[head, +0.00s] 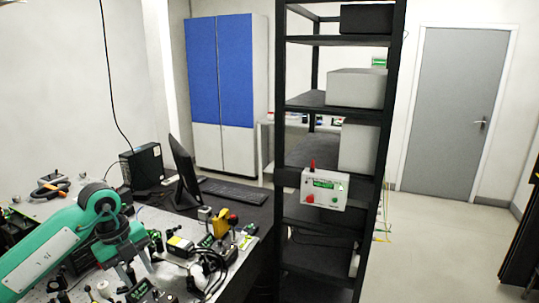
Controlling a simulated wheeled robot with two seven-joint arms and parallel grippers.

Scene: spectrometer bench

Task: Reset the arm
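My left arm, teal with dark joints, comes in from the lower left over the bench (262,222). My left gripper (136,273) points down over the cluttered front part of the bench. Its two pale fingers are spread apart, with a gap between them. Nothing shows held between them. Small optical parts lie below and beside the fingers, and I cannot tell whether the fingertips touch any of them. My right arm and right gripper are not in view.
A yellow part (221,227), a monitor (184,172), a keyboard (233,191) and a black computer box (142,166) are on the bench. A black shelf rack (332,98) with a control box (325,189) stands right of it. Open floor (440,240) lies before the grey door (455,112).

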